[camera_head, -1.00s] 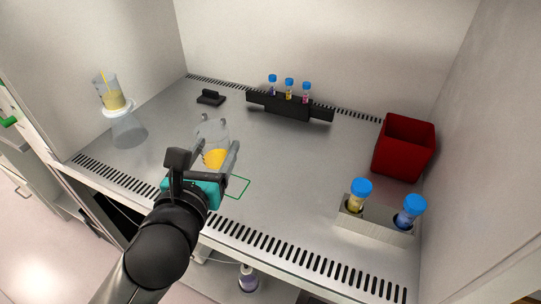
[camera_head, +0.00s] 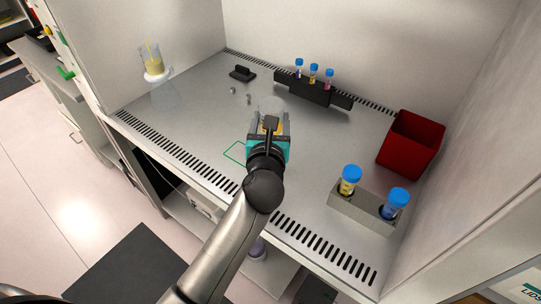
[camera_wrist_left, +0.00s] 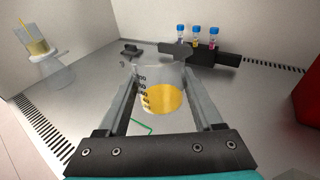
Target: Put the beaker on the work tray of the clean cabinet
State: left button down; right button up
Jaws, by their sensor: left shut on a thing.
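The beaker (camera_wrist_left: 162,92) is clear with a yellow liquid and a graduated scale, between the two fingers of my left gripper (camera_wrist_left: 160,105) in the left wrist view. In the head view the beaker (camera_head: 271,106) is mostly hidden behind my left gripper (camera_head: 268,125), which is shut on it. The beaker is over the grey metal work tray (camera_head: 210,115) of the clean cabinet. I cannot tell whether its base touches the tray. A green outlined square (camera_head: 236,153) on the tray lies to the left of the gripper. My right gripper is not in view.
A red bin (camera_head: 411,143) stands at the right. A rack (camera_head: 362,207) with two blue-capped tubes is at the front right. A black holder (camera_head: 312,90) with three small tubes is at the back.

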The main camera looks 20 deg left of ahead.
pick_arm(q)
notch_tip(320, 180, down, 8)
jog(key=b, duration=0.3)
jog(key=shift+r, duration=0.1)
jog(key=shift+f+b, duration=1.25)
jog(key=shift+f, duration=0.9)
jog(key=shift+f, duration=0.25)
jog(key=shift+c, duration=0.2)
grip_release()
jog(key=shift+r, duration=0.1)
jog(key=shift+r, duration=0.1)
jog(key=shift+s+r, duration=0.15)
jog(key=v, duration=1.1)
jog(key=shift+s+d+p, duration=0.15)
jog(key=shift+s+p, duration=0.15)
jog(key=shift+s, duration=0.05)
